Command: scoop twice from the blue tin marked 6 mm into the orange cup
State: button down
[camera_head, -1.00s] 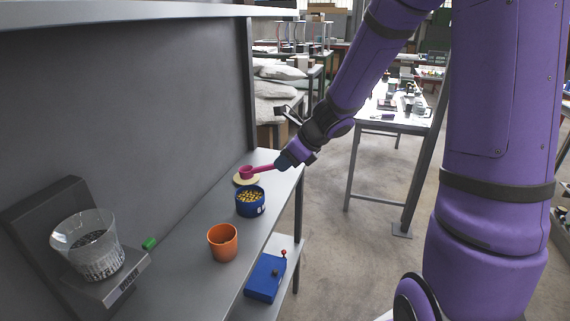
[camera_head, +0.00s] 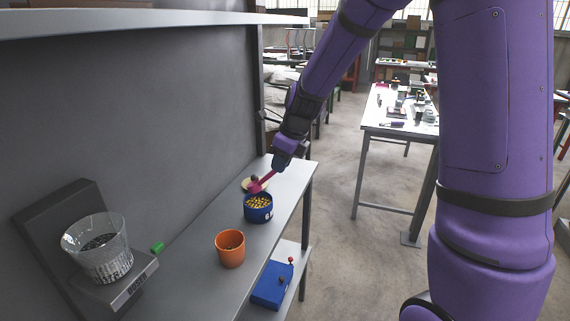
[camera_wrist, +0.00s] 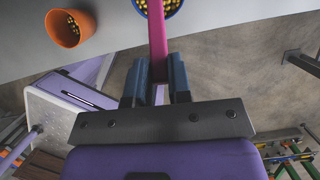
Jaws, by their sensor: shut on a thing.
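My gripper (camera_head: 280,163) is shut on the handle of a pink scoop (camera_head: 265,180); in the wrist view its two blue fingers (camera_wrist: 155,82) close on the pink handle (camera_wrist: 157,40). The scoop slopes down to the left, its bowl just behind the blue tin; its contents cannot be made out. The blue tin (camera_head: 258,213) holds yellow balls and has a white mark too small to read. It shows partly in the wrist view (camera_wrist: 174,9), behind the handle. The orange cup (camera_head: 230,252) stands nearer than the tin; in the wrist view (camera_wrist: 64,33) a few small balls show inside.
A scale (camera_head: 135,285) with a clear beaker (camera_head: 98,250) stands at the left, with a small green block (camera_head: 157,248) nearby. A blue box (camera_head: 272,285) sits on the lower shelf. A grey wall bounds the left.

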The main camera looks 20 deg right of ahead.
jog(key=shift+w+a, duration=0.15)
notch_tip(320, 180, down, 6)
jog(key=shift+f, duration=0.25)
dwell(0.5)
dwell(1.3)
